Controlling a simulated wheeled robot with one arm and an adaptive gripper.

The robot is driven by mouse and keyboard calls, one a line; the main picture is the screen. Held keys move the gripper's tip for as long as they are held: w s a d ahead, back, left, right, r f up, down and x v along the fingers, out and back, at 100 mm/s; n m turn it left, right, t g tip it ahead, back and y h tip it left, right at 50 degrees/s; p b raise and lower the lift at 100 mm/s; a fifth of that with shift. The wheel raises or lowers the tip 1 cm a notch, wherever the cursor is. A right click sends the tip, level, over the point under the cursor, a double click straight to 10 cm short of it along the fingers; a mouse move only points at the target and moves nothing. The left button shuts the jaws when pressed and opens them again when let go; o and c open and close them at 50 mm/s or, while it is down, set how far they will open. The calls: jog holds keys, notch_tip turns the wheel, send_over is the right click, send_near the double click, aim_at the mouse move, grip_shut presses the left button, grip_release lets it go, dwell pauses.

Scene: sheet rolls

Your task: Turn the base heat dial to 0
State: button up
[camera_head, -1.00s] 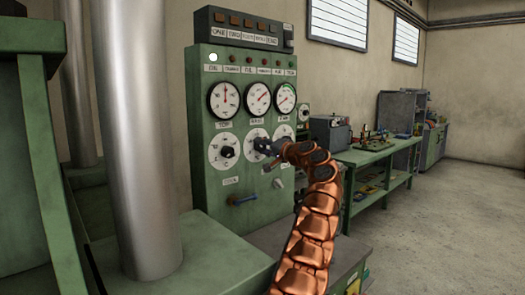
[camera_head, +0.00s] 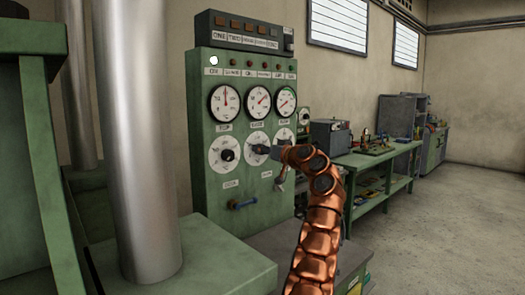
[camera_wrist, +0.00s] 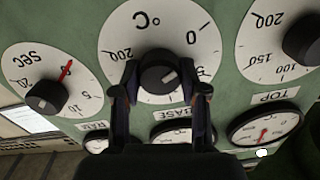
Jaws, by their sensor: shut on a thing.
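The base heat dial is a round white dial (camera_wrist: 150,36) with a °C scale, shown upside down in the wrist view above the word BASE. Its black knob (camera_wrist: 156,72) sits between the two fingers of my gripper (camera_wrist: 160,78), which is shut on it. A small pale mark shows on the knob toward the lower right, away from the 0 at the upper right; its exact reading is hard to tell. In the head view the dial (camera_head: 256,137) is the middle one of the lower row, partly covered by my gripper (camera_head: 264,150).
A similar dial (camera_head: 224,152) is to its left, and a SEC dial (camera_wrist: 45,78) with a red pointer is beside it. Round gauges (camera_head: 224,102) sit above.

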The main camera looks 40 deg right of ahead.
jog(key=shift+f+n, duration=0.15)
jog(key=shift+n, duration=0.35)
jog(key=o, duration=1.1)
jog(key=shift+o, duration=0.2)
jog(key=s, duration=1.2)
jog(key=shift+a, duration=0.15)
